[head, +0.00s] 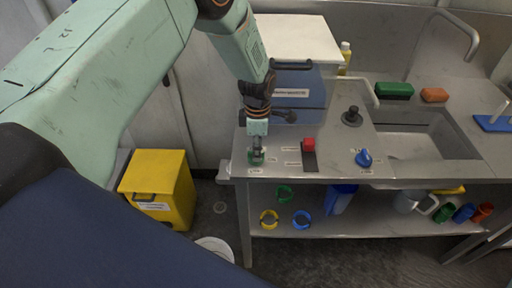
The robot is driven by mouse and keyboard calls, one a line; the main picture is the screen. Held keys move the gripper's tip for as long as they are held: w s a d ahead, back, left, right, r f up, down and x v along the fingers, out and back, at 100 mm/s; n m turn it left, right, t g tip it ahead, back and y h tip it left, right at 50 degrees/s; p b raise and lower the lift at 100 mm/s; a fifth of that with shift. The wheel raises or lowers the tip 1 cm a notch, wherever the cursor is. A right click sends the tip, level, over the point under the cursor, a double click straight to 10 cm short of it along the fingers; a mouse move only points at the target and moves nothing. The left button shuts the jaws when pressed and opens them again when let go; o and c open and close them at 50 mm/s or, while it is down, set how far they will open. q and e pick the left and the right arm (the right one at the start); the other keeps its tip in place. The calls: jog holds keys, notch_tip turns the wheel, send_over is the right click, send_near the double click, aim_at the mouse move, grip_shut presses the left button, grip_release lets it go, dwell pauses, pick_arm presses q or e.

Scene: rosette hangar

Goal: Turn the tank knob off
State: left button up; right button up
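My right gripper is not in view.
A blue box with a white lid (295,38) stands behind the gripper. A sink (430,140), green sponge (394,89) and orange sponge (434,95) are to the right. A yellow bin (160,175) and white bucket (215,245) stand on the floor. Coloured rings lie on the lower shelf (350,222).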

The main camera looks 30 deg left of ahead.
pick_arm(q)
jog(key=shift+a+f, duration=0.1)
jog(key=shift+f, duration=0.1)
jog(key=shift+s, duration=0.25)
jog(key=shift+w, duration=0.2)
jog(key=c, duration=0.4)
jog(key=shift+s, duration=0.1)
grip_shut()
